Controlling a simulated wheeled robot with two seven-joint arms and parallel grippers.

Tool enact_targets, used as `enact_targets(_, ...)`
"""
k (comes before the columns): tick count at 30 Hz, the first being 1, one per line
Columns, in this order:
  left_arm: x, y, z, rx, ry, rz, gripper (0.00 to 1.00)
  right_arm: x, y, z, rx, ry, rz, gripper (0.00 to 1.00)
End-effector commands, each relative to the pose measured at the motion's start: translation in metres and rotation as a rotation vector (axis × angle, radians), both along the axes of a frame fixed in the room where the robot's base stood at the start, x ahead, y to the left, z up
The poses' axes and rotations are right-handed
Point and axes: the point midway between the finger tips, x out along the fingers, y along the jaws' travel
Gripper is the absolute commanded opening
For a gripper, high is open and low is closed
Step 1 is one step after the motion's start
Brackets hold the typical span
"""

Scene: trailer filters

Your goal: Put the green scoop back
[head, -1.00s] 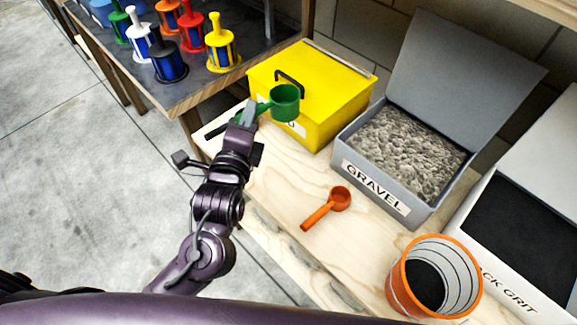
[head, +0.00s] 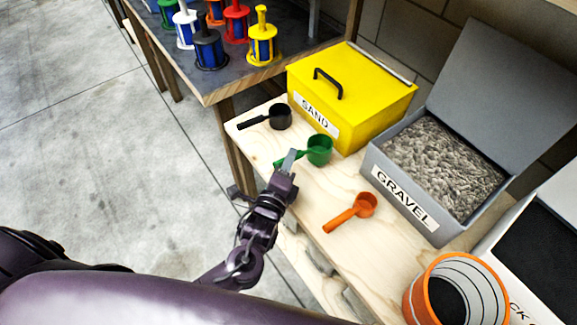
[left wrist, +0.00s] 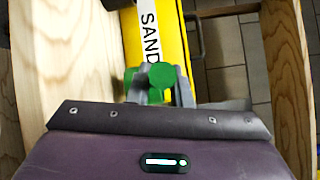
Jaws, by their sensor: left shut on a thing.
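The green scoop (head: 320,150) is at the bench top in the head view, between a black scoop (head: 279,117) and an orange scoop (head: 364,205). My left gripper (head: 290,158) is shut on its handle, with the cup pointing right. I cannot tell whether the cup touches the wood. In the left wrist view the green scoop (left wrist: 160,77) shows between the fingers, with the yellow sand box behind it. My right gripper is not in view.
The closed yellow SAND box (head: 345,95) stands behind the scoops. The open GRAVEL box (head: 405,205) is to its right. An orange bucket (head: 418,300) stands at the lower right. A darker table (head: 215,92) holds several coloured filters at upper left.

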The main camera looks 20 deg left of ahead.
Motion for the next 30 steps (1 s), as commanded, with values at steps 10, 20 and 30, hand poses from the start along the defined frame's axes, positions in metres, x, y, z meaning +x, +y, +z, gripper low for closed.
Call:
enact_targets(10,0.001,0.0,-0.024,-0.001,-0.002,0.0,0.0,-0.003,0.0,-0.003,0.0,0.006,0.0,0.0)
enact_targets(20,0.0,0.0,-0.028,0.0,0.0,0.0,0.3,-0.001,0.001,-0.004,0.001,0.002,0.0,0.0)
enact_targets(30,0.0,0.0,-0.027,0.0,0.001,0.0,0.4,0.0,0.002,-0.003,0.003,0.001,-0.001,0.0)
